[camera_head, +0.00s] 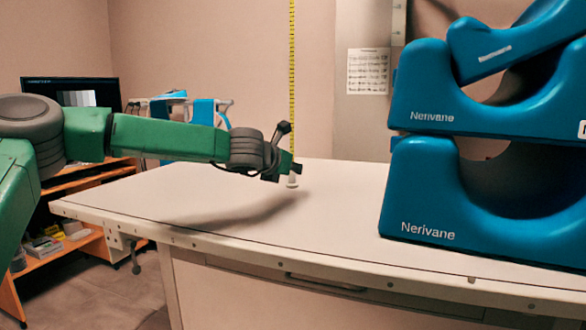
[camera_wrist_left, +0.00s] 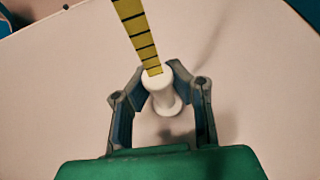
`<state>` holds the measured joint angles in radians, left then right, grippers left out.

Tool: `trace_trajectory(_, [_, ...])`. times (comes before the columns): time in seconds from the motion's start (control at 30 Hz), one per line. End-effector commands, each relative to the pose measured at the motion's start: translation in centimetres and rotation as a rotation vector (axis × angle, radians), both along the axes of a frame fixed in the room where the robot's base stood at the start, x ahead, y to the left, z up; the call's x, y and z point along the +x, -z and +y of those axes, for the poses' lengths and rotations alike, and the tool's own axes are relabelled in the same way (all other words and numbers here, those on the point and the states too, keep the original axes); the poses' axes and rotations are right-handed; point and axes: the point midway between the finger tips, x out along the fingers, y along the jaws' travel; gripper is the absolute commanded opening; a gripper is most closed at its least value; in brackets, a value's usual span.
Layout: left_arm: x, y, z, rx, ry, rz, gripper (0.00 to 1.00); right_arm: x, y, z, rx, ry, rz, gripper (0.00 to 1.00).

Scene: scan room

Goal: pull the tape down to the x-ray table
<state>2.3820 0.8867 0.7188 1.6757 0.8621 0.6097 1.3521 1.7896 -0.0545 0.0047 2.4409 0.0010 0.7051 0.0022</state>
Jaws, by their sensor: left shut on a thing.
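The yellow tape (camera_head: 292,75) with black marks hangs straight down from above the head view's frame. It ends at a white spool-shaped handle (camera_head: 292,181), which shows just above the white x-ray table (camera_head: 330,215). My left gripper (camera_head: 290,170) is at the handle, with its fingers closed on it. In the left wrist view the tape (camera_wrist_left: 139,35) meets the top of the white handle (camera_wrist_left: 162,92), which sits between the two fingertips of my left gripper (camera_wrist_left: 160,88). I cannot tell whether the handle's bottom touches the table. My right gripper is not in view.
Blue stacked supports (camera_head: 425,190) marked Nerivane stand on the table's right side. A monitor (camera_head: 75,95) and a wooden shelf unit (camera_head: 85,240) are at the left. A paper chart (camera_head: 368,71) hangs at the back. The table's middle is clear.

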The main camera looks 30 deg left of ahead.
Motion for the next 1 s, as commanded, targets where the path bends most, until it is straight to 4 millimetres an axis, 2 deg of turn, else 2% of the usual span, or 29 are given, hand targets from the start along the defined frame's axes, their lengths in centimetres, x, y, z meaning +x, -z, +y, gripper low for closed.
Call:
trace_trajectory(0.03, [-0.1, 1.7, 0.1, -0.001, -0.002, 0.008, 0.0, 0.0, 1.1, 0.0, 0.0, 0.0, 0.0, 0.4])
trace_trajectory(0.1, [-0.1, 2.1, 0.1, -0.001, -0.002, 0.008, 0.0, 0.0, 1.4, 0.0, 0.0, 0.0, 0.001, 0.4])
trace_trajectory(0.37, [-0.1, 2.0, 0.1, -0.001, -0.004, 0.009, 0.0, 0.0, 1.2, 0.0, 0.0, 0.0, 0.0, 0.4])
trace_trajectory(0.4, [-0.1, 2.0, 0.1, -0.001, -0.004, 0.009, 0.17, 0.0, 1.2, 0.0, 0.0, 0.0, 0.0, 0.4])
trace_trajectory(0.47, [-0.1, 2.0, 0.1, -0.001, -0.004, 0.009, 0.38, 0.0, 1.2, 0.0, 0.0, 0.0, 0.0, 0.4])
trace_trajectory(0.83, [-0.3, 1.6, 0.0, -0.001, -0.001, 0.004, 0.38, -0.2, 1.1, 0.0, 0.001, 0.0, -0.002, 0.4])
trace_trajectory(1.0, [-2.4, 0.6, -0.1, -0.003, -0.001, 0.002, 0.38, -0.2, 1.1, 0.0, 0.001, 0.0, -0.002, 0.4])
